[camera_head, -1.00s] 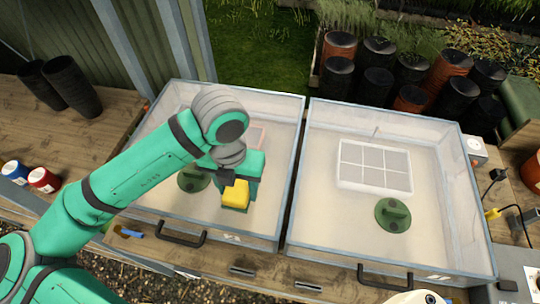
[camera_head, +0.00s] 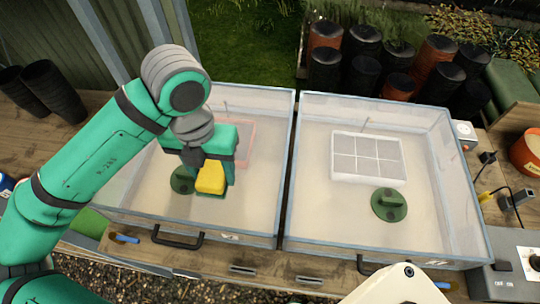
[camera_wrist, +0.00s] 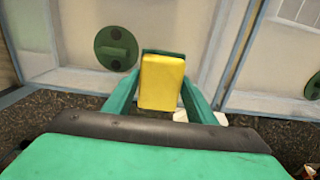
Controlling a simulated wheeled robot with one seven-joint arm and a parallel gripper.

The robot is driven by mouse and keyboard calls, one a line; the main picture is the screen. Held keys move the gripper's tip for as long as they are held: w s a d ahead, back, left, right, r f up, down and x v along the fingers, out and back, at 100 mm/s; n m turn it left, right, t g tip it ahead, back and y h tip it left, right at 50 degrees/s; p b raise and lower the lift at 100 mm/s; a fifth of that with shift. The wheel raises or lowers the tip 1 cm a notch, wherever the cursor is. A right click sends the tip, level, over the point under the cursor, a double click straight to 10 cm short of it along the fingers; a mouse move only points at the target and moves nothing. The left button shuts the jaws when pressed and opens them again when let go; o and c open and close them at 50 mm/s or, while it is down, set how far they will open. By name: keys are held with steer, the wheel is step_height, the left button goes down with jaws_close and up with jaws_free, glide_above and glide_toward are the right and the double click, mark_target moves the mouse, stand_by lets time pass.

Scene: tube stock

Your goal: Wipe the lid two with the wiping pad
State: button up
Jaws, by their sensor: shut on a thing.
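My gripper (camera_head: 208,165) is shut on the wiping pad, a yellow block (camera_head: 210,179) with a green underside. In the wrist view, the pad (camera_wrist: 162,82) sits between my green fingers (camera_wrist: 160,97). Two clear, pale-framed lids lie side by side: the left lid (camera_head: 258,200) and the right lid (camera_head: 310,225). Each has a round green disc; the left disc (camera_head: 182,180) is partly hidden by my gripper, the right disc (camera_head: 389,205) is clear. The pad appears over the left lid; I cannot tell whether it touches. Small front marks are too small to read, so I cannot tell which is lid two.
Black handles (camera_head: 178,240) stick out at the lids' front edges. Black and orange pots (camera_head: 325,70) stand behind the right lid. Stacked dark pots (camera_head: 52,88) stand at far left. A socket box and cables (camera_head: 487,158) are at the right.

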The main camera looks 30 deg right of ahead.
steer(key=shift+d+r, duration=0.1)
steer(key=shift+r, duration=0.9)
